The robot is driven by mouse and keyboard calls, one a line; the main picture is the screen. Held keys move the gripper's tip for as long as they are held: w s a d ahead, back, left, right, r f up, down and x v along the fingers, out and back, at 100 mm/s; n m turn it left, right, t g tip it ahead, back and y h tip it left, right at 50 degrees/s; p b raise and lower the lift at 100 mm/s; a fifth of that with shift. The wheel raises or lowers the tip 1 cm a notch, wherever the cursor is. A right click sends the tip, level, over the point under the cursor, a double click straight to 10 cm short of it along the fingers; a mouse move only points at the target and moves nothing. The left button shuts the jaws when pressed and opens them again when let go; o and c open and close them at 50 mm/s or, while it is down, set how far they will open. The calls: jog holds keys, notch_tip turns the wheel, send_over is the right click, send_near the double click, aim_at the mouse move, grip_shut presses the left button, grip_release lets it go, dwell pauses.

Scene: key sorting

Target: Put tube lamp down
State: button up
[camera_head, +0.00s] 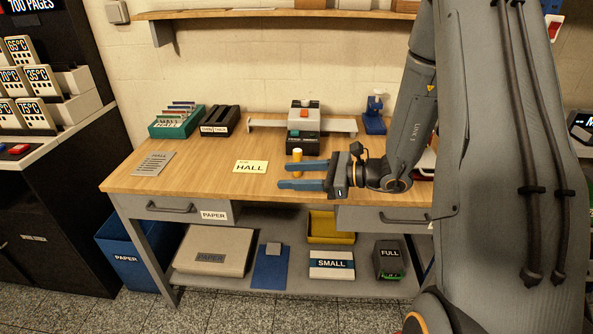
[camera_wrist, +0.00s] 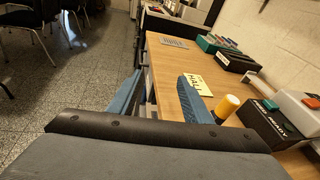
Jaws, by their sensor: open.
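A short upright yellow-orange cylinder (camera_head: 297,154) stands on the wooden desk; it may be the tube lamp, but I cannot tell for sure. It also shows in the wrist view (camera_wrist: 227,106). My gripper (camera_head: 284,175) is level over the desk's front part, pointing left, with its two blue fingers apart and nothing seen between them. In the wrist view my gripper (camera_wrist: 158,98) has the cylinder just outside its right finger, close beside it; I cannot tell if they touch. The far finger hides part of the cylinder in the head view.
A yellow HALL card (camera_head: 250,167) lies left of my fingers. Behind stand a device with a red button (camera_head: 304,113), a black tray (camera_head: 220,121) and a green card box (camera_head: 176,122). A grey sheet (camera_head: 153,164) lies at left. Free desk (camera_head: 205,160) lies between sheet and card.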

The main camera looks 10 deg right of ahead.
aim_at(301, 155)
jog(key=w+d+m+t, duration=0.2)
jog(key=d, duration=0.1)
jog(key=w+d+f+m+t+h, duration=0.1)
jog(key=w+d+t, duration=0.1)
jog(key=w+d, duration=0.1)
jog(key=w+d+m+t+h+b, duration=0.1)
jog(key=w+d+m+t, duration=0.1)
jog(key=d, duration=0.1)
jog(key=shift+w+f+m, duration=0.15)
jog(key=shift+f+m, duration=0.15)
jog(key=shift+f, duration=0.05)
jog(key=shift+w, duration=0.35)
jog(key=shift+w+a, duration=0.4)
jog(key=shift+f+p+x, duration=0.2)
jog(key=shift+p+x, duration=0.8)
jog(key=shift+x, duration=1.95)
grip_shut()
